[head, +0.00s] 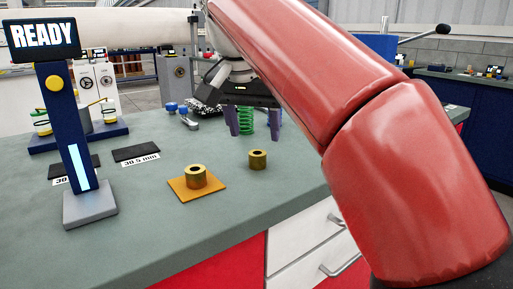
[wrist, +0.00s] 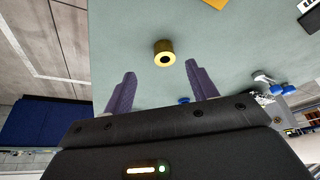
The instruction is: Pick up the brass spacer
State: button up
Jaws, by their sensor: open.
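Two short brass cylinders with dark centre holes show in the head view. One brass spacer (head: 257,159) stands upright on the bare grey-green bench. The other brass cylinder (head: 195,177) stands on a square orange pad (head: 214,189) to its left. My gripper (head: 257,131) has two purple fingers, spread apart with nothing gripped, above and behind the bare-bench spacer. In the wrist view my gripper (wrist: 160,69) is open. A brass spacer (wrist: 164,52) lies beyond the fingertips, roughly centred between them and not touched.
A green spring (head: 247,122) shows between my fingers in the head view; its depth is unclear. A READY sign post (head: 66,130) stands at left. A black label plate marked 30.5 mm (head: 136,153) lies near it. Blue-knobbed items (head: 183,113) lie further back. Bench around the spacer is clear.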

aim_at(257, 153)
jog(key=b+x, duration=0.1)
jog(key=x, duration=0.3)
jog(key=w+x, duration=0.1)
jog(key=x, duration=0.3)
jog(key=shift+a+r+b, duration=0.15)
jog(key=shift+r+b, duration=0.05)
jog(key=shift+b, duration=0.2)
jog(key=c, duration=1.2)
